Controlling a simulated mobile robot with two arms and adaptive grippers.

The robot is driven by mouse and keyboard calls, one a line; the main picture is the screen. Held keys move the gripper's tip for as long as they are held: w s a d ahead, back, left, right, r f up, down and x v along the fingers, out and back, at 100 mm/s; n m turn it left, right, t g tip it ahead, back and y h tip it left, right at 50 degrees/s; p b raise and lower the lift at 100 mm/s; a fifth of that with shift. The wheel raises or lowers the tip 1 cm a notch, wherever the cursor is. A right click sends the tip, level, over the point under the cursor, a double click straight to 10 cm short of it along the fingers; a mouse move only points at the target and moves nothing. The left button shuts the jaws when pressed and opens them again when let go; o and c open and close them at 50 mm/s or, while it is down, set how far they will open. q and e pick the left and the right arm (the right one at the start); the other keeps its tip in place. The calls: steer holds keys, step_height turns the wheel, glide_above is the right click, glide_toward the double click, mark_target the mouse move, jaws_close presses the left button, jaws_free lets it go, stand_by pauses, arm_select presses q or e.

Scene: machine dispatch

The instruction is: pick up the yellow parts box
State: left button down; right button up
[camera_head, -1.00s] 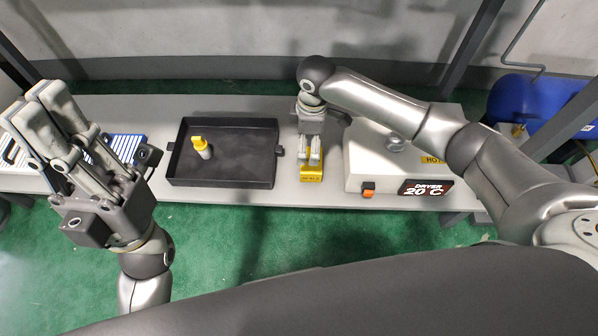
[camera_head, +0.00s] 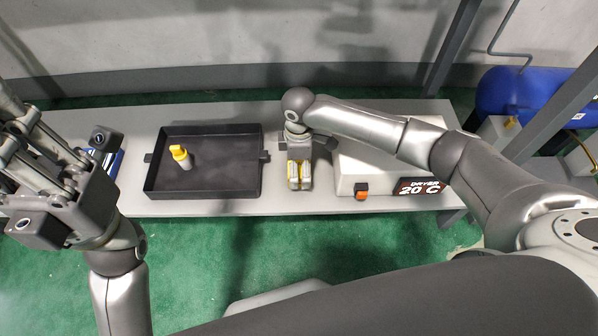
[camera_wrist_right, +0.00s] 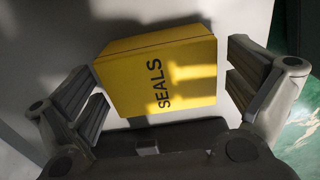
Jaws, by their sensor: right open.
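The yellow parts box (camera_wrist_right: 165,72), marked SEALS, lies between the two fingers of my right gripper (camera_wrist_right: 168,98) in the right wrist view. The fingers are apart, with the left one near the box's left edge and a gap at its right side. In the head view my right gripper (camera_head: 299,182) is over the box (camera_head: 299,168), hiding most of it, on the bench between the black tray and the dryer. My left gripper (camera_head: 38,150) is at the left edge, away from the box; its fingers are partly cut off, so its opening is unclear.
A black tray (camera_head: 153,189) holding a yellow-capped bottle (camera_head: 181,156) stands left of the box on the grey bench (camera_head: 240,205). A white dryer unit (camera_head: 350,165) with a display reading 20 C stands close on the right. A blue tank (camera_head: 520,95) is further right.

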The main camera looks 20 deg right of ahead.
steer(key=shift+f, duration=0.45)
steer(key=c, duration=1.1)
steer(key=shift+o, duration=0.2)
steer(key=shift+r, duration=0.2)
